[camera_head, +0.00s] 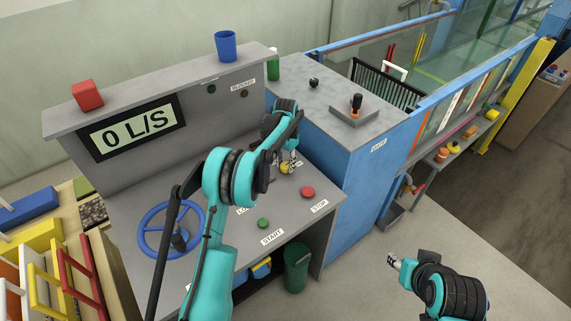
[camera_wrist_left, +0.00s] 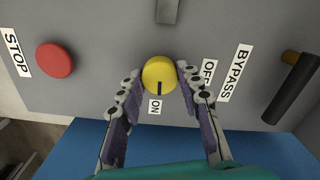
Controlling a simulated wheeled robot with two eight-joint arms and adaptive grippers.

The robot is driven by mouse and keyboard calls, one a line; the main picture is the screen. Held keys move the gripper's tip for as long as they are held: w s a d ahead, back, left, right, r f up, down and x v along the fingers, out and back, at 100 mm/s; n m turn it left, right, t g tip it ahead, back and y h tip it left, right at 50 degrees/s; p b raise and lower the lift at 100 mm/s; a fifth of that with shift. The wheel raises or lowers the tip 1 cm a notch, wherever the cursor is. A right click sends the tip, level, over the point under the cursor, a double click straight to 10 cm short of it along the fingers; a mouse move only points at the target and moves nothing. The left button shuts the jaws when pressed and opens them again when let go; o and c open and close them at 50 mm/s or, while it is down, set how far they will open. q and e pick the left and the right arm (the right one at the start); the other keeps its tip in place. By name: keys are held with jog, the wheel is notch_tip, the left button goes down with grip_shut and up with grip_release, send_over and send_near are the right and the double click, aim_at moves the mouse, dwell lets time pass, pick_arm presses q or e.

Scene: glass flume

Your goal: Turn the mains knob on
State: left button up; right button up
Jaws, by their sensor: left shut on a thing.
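The yellow mains knob (camera_wrist_left: 159,72) sits on the grey console panel in the left wrist view. Its black mark points toward the ON label (camera_wrist_left: 155,106); the OFF label (camera_wrist_left: 208,72) is to its right. My left gripper (camera_wrist_left: 158,78) is shut on the knob, one finger on each side. In the head view the knob (camera_head: 285,168) is small and partly hidden by my left gripper (camera_head: 289,164). My right gripper (camera_head: 393,260) hangs over the floor at the lower right, away from the console; its fingers are too small to judge.
A red stop button (camera_head: 308,192) and a green start button (camera_head: 263,223) are near the knob. A blue handwheel (camera_head: 172,229) is at the left of the console. The display (camera_head: 129,128) reads 0 L/S. A dark bypass lever (camera_wrist_left: 293,90) stands right of the knob.

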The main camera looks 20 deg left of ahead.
aim_at(285, 165)
pick_arm(q)
jog(key=shift+m, duration=0.5)
jog(key=o, duration=1.2)
jog(key=shift+c, duration=0.2)
jog(key=shift+r, duration=0.1)
notch_tip(285, 165, up, 12)
